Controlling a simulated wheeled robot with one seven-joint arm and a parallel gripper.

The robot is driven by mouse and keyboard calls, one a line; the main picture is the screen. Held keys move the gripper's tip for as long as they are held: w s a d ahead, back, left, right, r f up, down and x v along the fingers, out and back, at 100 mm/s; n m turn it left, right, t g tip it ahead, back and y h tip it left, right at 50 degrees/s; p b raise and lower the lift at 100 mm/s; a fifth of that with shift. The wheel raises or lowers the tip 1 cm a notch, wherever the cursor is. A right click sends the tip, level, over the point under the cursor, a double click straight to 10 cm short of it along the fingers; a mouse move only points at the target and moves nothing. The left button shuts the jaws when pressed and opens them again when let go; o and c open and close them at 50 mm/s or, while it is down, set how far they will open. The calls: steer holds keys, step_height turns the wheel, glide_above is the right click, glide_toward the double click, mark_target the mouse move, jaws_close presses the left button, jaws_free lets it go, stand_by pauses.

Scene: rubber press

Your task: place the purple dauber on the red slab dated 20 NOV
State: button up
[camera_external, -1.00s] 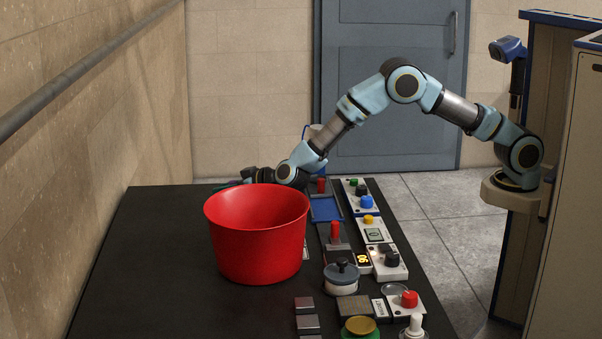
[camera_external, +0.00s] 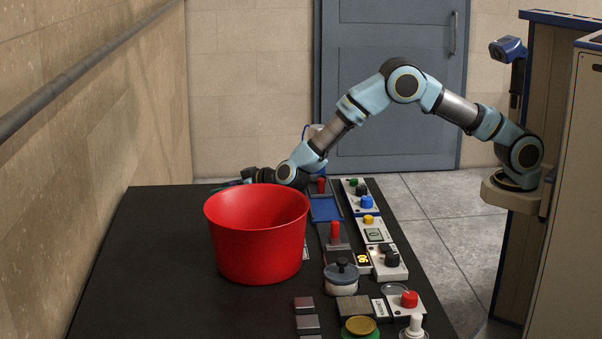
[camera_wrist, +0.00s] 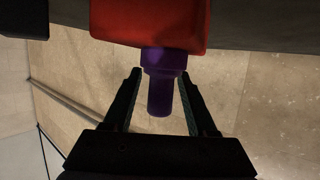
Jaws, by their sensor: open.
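In the wrist view the purple dauber (camera_wrist: 161,92) lies between the two open fingers of my gripper (camera_wrist: 161,90), with a visible gap on each side. Its wider end touches or overlaps the edge of a red slab (camera_wrist: 152,20), whose date is not readable here. In the external view my gripper (camera_external: 236,184) is low at the far end of the dark table, partly behind a large red bucket. The dauber and the slab are hidden there.
The red bucket (camera_external: 257,240) stands on the table just in front of my gripper. Control boxes with knobs (camera_external: 367,202), a lidded pot (camera_external: 341,278) and several small blocks (camera_external: 307,323) line the right side. The table's left part (camera_external: 140,270) is clear.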

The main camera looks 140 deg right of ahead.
steer(key=b+v, duration=0.3)
steer(key=v, duration=0.9)
